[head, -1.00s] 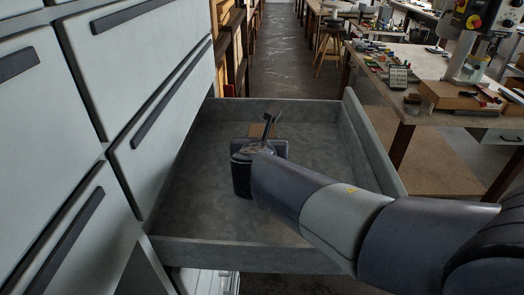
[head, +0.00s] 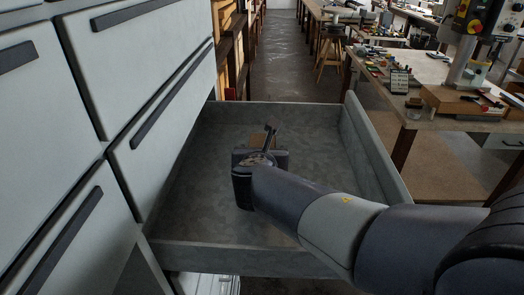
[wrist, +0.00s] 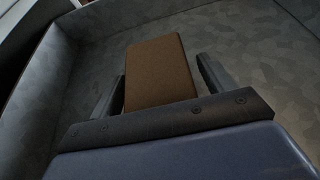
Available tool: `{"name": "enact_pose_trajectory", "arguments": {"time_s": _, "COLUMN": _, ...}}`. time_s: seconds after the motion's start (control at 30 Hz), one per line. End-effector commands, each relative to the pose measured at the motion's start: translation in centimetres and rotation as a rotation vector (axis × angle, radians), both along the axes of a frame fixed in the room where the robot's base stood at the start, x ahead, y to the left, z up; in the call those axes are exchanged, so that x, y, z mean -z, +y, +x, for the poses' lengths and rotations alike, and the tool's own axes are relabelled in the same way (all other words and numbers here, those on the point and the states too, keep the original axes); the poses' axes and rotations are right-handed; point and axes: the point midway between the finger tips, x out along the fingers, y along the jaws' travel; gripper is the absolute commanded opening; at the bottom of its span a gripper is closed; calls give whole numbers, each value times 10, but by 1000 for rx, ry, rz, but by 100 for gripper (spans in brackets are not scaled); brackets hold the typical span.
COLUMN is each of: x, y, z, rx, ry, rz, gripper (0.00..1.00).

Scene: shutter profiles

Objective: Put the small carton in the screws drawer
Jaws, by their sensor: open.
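The small brown carton (wrist: 160,72) lies between the two fingers of my gripper (wrist: 161,84) in the wrist view. The fingers are open, with a narrow gap showing at the carton's right side. In the head view only a bit of the carton (head: 261,141) shows behind my gripper (head: 266,148). My gripper is inside the pulled-out grey drawer (head: 205,215), over its floor. The carton looks low in the drawer; I cannot tell for sure whether it rests on the floor. No label is visible on the drawer.
Closed drawer fronts with dark handles (head: 172,95) stand at the left. The open drawer's right wall (head: 375,150) rises beside my arm. The drawer floor around the carton is otherwise bare. A workbench (head: 430,75) with tools stands beyond, at the right.

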Motion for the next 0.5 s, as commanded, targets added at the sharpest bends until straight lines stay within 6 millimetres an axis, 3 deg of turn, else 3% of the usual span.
{"name": "enact_pose_trajectory", "arguments": {"time_s": 0.17, "x": -6, "y": 0, "z": -2, "rx": -1, "ry": -1, "rz": 0, "gripper": 78}}
{"name": "enact_pose_trajectory", "arguments": {"time_s": 0.5, "x": -28, "y": 3, "z": -58, "rx": -5, "ry": -2, "rz": 4, "gripper": 78}}
